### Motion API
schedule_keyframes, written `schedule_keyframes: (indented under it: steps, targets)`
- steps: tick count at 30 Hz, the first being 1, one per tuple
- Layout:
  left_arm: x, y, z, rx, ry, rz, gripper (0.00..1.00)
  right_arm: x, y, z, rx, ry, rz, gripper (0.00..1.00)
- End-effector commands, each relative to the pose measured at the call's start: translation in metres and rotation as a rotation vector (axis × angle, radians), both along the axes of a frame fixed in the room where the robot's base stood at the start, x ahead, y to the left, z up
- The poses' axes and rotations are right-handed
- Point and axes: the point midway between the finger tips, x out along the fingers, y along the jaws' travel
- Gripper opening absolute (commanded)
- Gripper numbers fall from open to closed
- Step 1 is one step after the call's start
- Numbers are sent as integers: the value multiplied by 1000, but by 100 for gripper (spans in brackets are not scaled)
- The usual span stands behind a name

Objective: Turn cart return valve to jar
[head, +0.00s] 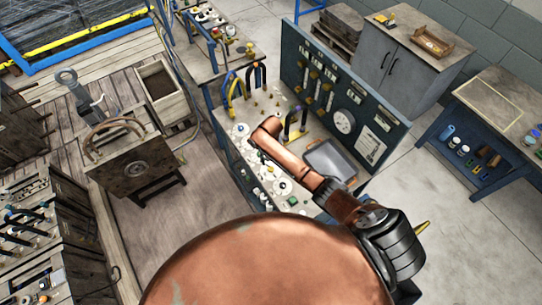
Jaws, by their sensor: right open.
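My right gripper (396,247), black, is at the end of my copper arm, to the right of the bench with the gauge panel. It is open, and I see nothing held in it. Its fingertips are hard to make out. Several valve handles, black, yellow and blue, stand on the bench (273,104). More handles stand on the dark unit (32,222) at the lower left. I cannot tell which is the cart return valve, or read its position. My arm hides part of the bench. My left gripper does not show.
A dark gauge panel (343,122) rises behind the bench, with a grey tray (329,157) before it. A grey cabinet (392,66) and a blue worktable (505,112) stand at right. A wooden-sided machine (136,169) stands at left. Concrete floor (455,240) is clear at right.

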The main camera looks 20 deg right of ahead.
Motion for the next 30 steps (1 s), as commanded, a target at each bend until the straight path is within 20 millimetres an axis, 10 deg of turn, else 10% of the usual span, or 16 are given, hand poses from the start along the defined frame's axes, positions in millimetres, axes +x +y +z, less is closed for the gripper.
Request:
schedule_keyframes:
  steps: [9, 30]
  targets:
    - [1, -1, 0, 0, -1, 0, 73, 0, 0, 43, 1, 0, 0, 41]
    - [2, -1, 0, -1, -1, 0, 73, 0, 0, 47, 0, 1, 0, 41]
